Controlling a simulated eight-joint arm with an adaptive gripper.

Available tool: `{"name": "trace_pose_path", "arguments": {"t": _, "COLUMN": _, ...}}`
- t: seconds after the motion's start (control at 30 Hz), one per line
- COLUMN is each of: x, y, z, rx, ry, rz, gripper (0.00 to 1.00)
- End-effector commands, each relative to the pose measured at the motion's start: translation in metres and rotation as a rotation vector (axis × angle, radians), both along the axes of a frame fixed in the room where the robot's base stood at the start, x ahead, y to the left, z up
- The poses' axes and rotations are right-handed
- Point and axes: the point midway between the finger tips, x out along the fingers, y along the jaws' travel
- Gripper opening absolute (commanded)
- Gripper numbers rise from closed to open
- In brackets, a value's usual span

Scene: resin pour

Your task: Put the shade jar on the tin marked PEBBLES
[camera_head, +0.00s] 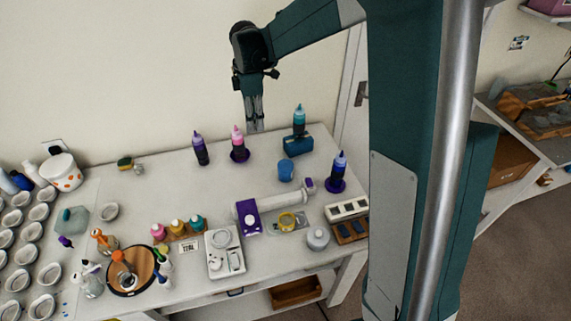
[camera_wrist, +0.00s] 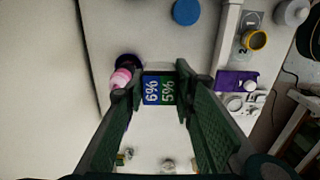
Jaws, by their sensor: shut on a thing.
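My gripper (camera_head: 255,128) is above the back of the white table, pointing down. In the wrist view its fingers (camera_wrist: 159,88) are shut on a small item (camera_wrist: 151,90) whose face is half blue, marked 6%, and half green, marked 5%. I cannot tell whether this is the shade jar; its shape is mostly hidden by the fingers. No PEBBLES marking is readable. A round grey-white container (camera_head: 318,238) stands at the right front and also shows in the wrist view (camera_wrist: 290,12); I cannot tell if it is the tin.
A pink bottle (camera_head: 238,145), a dark purple bottle (camera_head: 201,150), a teal bottle (camera_head: 299,120) and a blue-purple bottle (camera_head: 338,172) stand near. The back-left table is mostly clear.

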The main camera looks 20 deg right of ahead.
Motion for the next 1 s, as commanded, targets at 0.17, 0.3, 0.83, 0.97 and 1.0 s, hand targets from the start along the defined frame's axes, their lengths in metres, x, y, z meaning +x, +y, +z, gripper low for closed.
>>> {"name": "trace_pose_path", "arguments": {"t": 0.17, "x": -0.026, "y": -0.046, "z": -0.001, "rx": 0.000, "ry": 0.000, "rz": -0.006, "gripper": 0.13}}
{"name": "trace_pose_path", "arguments": {"t": 0.3, "x": -0.040, "y": -0.069, "z": -0.002, "rx": 0.000, "ry": 0.000, "rz": -0.006, "gripper": 0.13}}
{"name": "trace_pose_path", "arguments": {"t": 0.83, "x": -0.062, "y": -0.100, "z": -0.031, "rx": 0.000, "ry": 0.000, "rz": -0.005, "gripper": 0.13}}
{"name": "trace_pose_path", "arguments": {"t": 0.97, "x": -0.062, "y": -0.100, "z": -0.046, "rx": 0.000, "ry": 0.000, "rz": -0.005, "gripper": 0.13}}
{"name": "trace_pose_path", "arguments": {"t": 1.0, "x": -0.062, "y": -0.100, "z": -0.049, "rx": 0.000, "ry": 0.000, "rz": -0.005, "gripper": 0.13}}
